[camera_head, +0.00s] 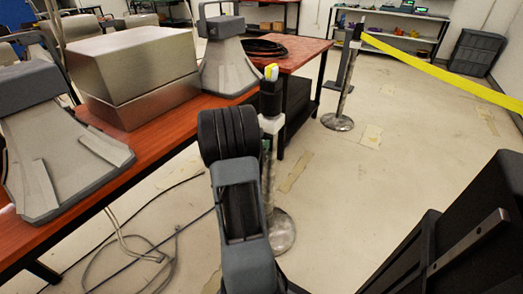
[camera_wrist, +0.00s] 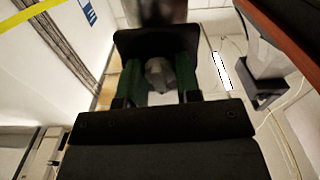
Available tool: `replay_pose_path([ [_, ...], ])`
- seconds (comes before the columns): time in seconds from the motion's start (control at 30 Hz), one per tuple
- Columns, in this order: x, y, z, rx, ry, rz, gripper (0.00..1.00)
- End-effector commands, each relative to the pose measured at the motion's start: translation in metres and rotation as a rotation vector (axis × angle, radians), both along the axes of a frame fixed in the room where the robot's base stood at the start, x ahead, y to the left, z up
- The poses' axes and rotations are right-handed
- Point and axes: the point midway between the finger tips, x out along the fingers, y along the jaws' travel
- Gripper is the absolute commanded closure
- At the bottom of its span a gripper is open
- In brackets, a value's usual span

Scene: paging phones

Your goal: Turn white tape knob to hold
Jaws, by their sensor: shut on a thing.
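In the wrist view my gripper (camera_wrist: 160,62) has its two green fingers on either side of a small grey, pointed piece (camera_wrist: 159,77), and it is shut on it. A dark plate (camera_wrist: 157,40) lies just beyond the fingers. I cannot tell from the frames whether the grey piece is the white tape knob. No white tape marking or hold label is clear in either view. In the head view my dark arm rises in the middle and its fingers are hidden.
Left, a red-brown table (camera_head: 165,140) bears a metal box (camera_head: 135,75) and grey horn-shaped units (camera_head: 65,150). A stanchion (camera_head: 281,232) stands close behind my arm; another (camera_head: 338,120) holds a yellow belt (camera_head: 440,73). Cables lie on the floor. Open floor lies to the right.

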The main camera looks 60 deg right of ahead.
Motion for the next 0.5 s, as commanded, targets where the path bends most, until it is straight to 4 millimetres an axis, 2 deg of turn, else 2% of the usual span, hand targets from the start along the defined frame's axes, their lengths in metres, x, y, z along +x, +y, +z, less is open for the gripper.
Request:
replay_pose_path([
  [0.5, -0.0007, 0.0000, -0.0041, -0.008, -0.487, 0.001, 0.92],
])
